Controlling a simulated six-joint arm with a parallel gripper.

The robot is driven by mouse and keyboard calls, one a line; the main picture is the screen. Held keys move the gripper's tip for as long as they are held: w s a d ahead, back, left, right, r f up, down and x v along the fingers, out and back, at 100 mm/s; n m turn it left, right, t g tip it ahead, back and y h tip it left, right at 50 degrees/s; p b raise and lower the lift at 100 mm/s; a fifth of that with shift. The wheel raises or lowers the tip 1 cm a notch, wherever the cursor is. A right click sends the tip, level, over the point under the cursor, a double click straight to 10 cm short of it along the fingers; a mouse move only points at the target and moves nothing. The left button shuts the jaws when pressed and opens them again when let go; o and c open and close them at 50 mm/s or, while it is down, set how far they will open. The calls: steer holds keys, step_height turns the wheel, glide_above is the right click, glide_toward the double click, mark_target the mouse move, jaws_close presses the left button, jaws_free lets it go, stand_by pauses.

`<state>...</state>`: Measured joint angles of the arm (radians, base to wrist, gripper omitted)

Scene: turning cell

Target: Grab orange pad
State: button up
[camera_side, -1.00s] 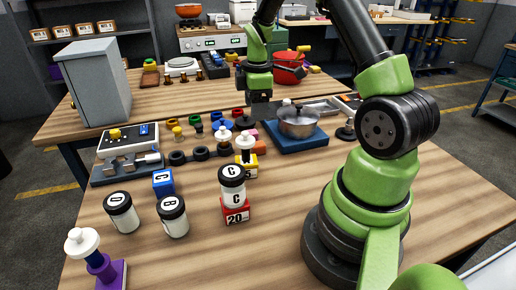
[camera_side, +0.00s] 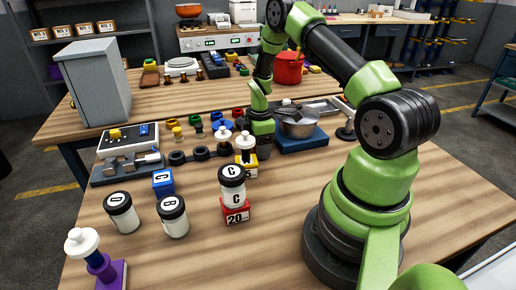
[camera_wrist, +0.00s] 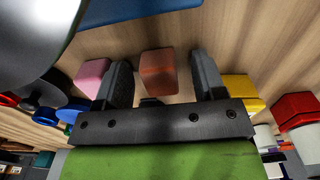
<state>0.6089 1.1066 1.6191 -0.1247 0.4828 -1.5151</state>
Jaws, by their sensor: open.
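The orange pad (camera_wrist: 158,72) is a small block on the wood table, seen in the wrist view. My gripper (camera_wrist: 161,62) is open around it, with one finger on each side and a visible gap at both sides. No contact with the pad shows. In the side view my gripper (camera_side: 262,150) points down, low near the table, behind the yellow-based piece. The pad cannot be made out there, as my gripper covers that area.
A pink block (camera_wrist: 92,77) lies just outside the left finger. A yellow block (camera_wrist: 241,90) lies just outside the right finger, with a red block (camera_wrist: 292,110) beyond. A pot (camera_side: 298,125) on a blue base (camera_side: 303,143) stands close by.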

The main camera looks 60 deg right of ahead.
steer(key=c, duration=1)
